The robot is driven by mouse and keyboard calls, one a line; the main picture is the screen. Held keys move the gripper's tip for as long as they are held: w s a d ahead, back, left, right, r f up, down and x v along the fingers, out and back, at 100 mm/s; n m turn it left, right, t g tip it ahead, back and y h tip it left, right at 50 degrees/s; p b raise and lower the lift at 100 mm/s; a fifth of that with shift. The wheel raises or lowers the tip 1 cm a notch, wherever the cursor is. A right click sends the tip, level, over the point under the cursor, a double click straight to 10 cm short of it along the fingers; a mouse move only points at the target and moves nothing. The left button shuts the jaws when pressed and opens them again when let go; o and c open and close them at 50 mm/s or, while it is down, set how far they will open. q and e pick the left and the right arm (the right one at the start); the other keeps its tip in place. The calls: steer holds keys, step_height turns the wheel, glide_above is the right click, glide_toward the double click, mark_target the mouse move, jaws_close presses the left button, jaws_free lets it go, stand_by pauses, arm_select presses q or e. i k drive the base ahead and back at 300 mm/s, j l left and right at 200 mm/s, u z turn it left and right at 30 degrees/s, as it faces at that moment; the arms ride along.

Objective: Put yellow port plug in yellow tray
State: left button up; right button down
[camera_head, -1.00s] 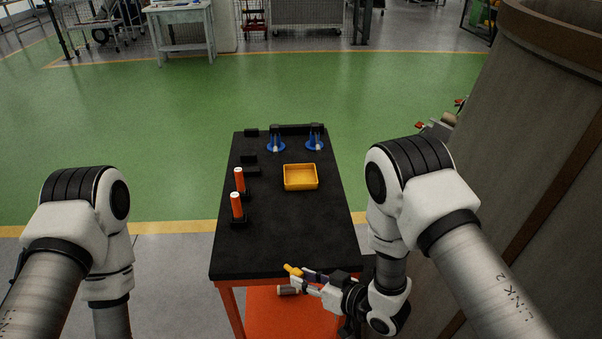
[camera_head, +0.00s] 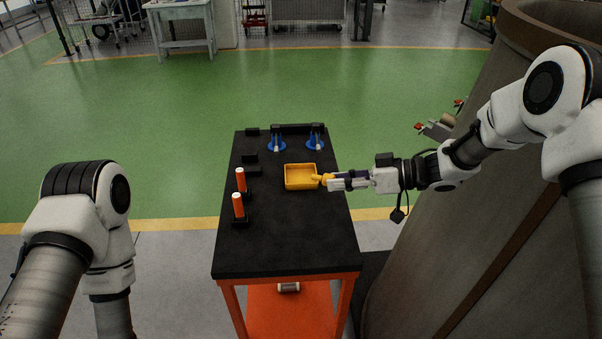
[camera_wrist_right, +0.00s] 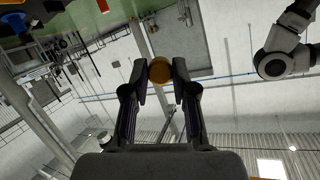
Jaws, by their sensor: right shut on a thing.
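The yellow port plug (camera_head: 320,178) is held between the fingertips of my right gripper (camera_head: 330,181), at the right edge of the yellow tray in the head view. In the right wrist view the plug (camera_wrist_right: 160,70) shows as a round yellow end between the two fingers of the right gripper (camera_wrist_right: 160,76). The yellow tray (camera_head: 301,186) sits on the black cart top and looks empty. I cannot tell how high the plug is above the tray's rim. My left arm is at the left of the head view; its gripper is out of frame.
The black cart top (camera_head: 285,240) is clear in front of the tray. Two orange cylinders with white tops (camera_head: 238,205) stand in black holders at the left. Two blue cone-like pieces (camera_head: 315,143) stand at the back. A large brown cylindrical housing (camera_head: 450,240) rises at the right.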

mark_target(301, 176)
steer(key=i, duration=1)
steer(key=j, duration=0.3)
steer(key=i+z, duration=0.05)
